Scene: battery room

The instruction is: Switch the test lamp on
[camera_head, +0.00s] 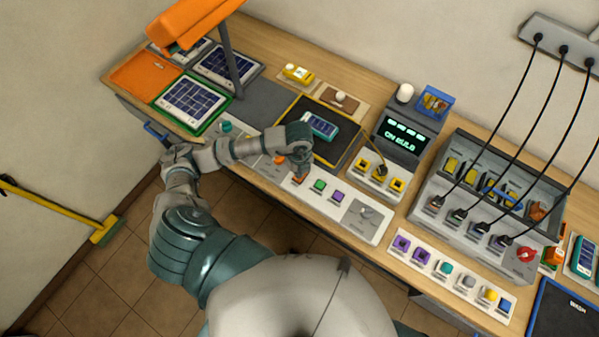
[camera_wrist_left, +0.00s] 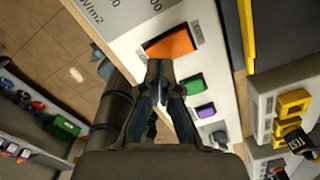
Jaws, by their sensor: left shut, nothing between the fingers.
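The orange lamp head (camera_head: 190,22) hangs on a grey post over solar panels at the upper left; I cannot tell whether it is lit. A white control strip (camera_head: 375,232) runs along the bench's front edge. It carries an orange button (camera_head: 299,179), a green button (camera_head: 320,185) and a purple button (camera_head: 338,196). My left gripper (camera_head: 301,172) is shut and empty at the orange button. In the left wrist view its fingertips (camera_wrist_left: 160,68) are by the lower edge of the orange button (camera_wrist_left: 172,40); contact cannot be told. My right gripper is not in view.
A black-bordered mat with a small solar panel (camera_head: 319,125) lies behind the strip. A display box (camera_head: 405,136) and a grey rack with black cables (camera_head: 485,190) stand to the right. A yellow broom (camera_head: 105,231) is on the floor at left.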

